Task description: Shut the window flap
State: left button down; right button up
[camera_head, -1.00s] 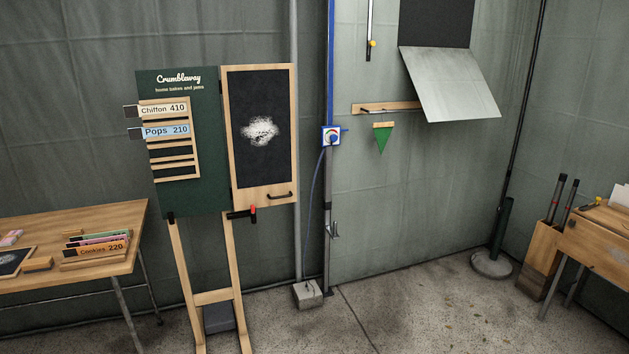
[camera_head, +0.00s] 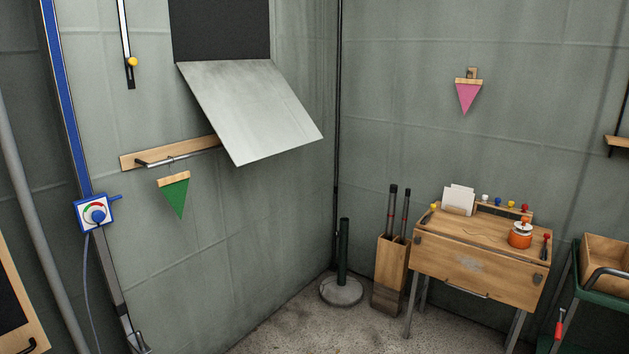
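The window flap (camera_head: 250,110) is a pale grey panel hinged along its top edge, below a dark window opening (camera_head: 221,28) in the grey tent wall. It hangs tilted outward, its lower edge standing away from the wall, so it is open. It partly covers the right end of a wooden rail with a metal bar. Neither of my grippers shows in the head view.
A slider with a yellow knob (camera_head: 132,62) hangs left of the window. A green pennant (camera_head: 176,196) hangs below the rail. A blue dial box (camera_head: 94,213) is on the pole. A wooden desk (camera_head: 478,250) and a stick bin (camera_head: 390,272) stand right. Floor space shows at lower middle.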

aim_at(253, 110)
jog(key=i+j+z, duration=0.1)
jog(key=i+z, duration=0.4)
jog(key=i, duration=1.1)
jog(key=i+l+u, duration=0.2)
jog(key=i, duration=0.25)
jog(key=i+u, duration=0.15)
jog(key=i, duration=0.3)
jog(key=i+l+u, duration=0.2)
jog(key=i, duration=0.2)
